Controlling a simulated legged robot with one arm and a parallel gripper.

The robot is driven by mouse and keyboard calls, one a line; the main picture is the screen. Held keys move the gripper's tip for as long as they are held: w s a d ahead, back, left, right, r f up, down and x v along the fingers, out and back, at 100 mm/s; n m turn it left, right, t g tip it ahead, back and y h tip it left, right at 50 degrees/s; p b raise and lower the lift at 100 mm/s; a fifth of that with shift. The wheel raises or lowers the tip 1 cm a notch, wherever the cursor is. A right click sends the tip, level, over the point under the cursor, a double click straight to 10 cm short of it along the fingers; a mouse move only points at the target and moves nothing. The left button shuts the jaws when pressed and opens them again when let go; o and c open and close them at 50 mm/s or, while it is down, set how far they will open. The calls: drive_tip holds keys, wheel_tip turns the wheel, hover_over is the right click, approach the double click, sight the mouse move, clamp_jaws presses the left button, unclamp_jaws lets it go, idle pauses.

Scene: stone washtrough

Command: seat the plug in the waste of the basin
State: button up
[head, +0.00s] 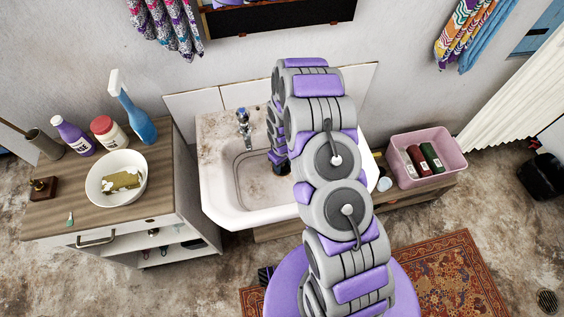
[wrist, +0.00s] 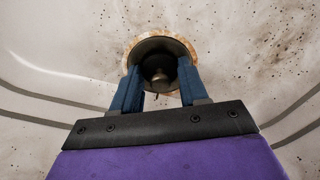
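The white basin (head: 225,195) stands against the wall, stained and speckled inside. In the wrist view the waste (wrist: 183,45) is a round opening with a rusty, orange-brown ring in the basin floor. The plug (wrist: 158,76), dark with a small brass-coloured knob, shows within that ring. My gripper (wrist: 161,83) points down at it, its two blue fingers on either side of the knob with gaps between. It looks open. I cannot tell how deep the plug sits. In the head view my arm hides most of the gripper.
A tap (head: 243,125) rises at the basin's back, left of my arm. A cabinet (head: 160,205) on the left carries bottles and a white bowl (head: 103,190) with a sponge. A pink tub (head: 455,165) with bottles stands on the right. A patterned rug (head: 450,270) lies in front.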

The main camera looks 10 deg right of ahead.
drive_tip(key=o, duration=0.5)
wheel_tip(320, 180, up, 17)
drive_tip(key=p, duration=0.3)
drive_tip(key=shift+r, duration=0.2)
idle(0.5)
